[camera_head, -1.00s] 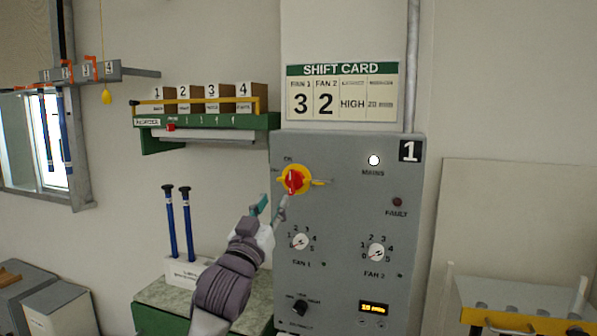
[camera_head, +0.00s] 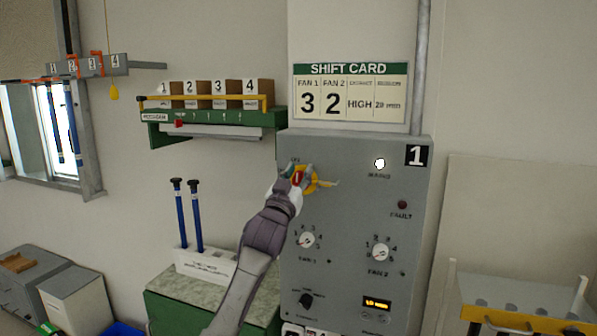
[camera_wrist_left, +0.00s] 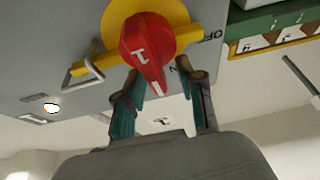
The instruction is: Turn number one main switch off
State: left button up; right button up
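The number one main switch is a red knob (camera_wrist_left: 148,55) marked 1 on a yellow round plate (camera_wrist_left: 112,15), on the grey cabinet labelled 1 (camera_head: 350,205). In the head view the knob (camera_head: 297,178) is partly hidden by my left gripper (camera_head: 298,172). In the left wrist view my left gripper (camera_wrist_left: 155,85) is open, with one finger on each side of the knob's pointed end. I cannot tell whether the fingers touch it. The white mains lamp (camera_head: 379,163) is lit. My right gripper is not in view.
A shift card (camera_head: 350,92) hangs above. A green shelf (camera_head: 215,120) is at the left.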

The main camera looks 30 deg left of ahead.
pick_arm(q)
grip_shut()
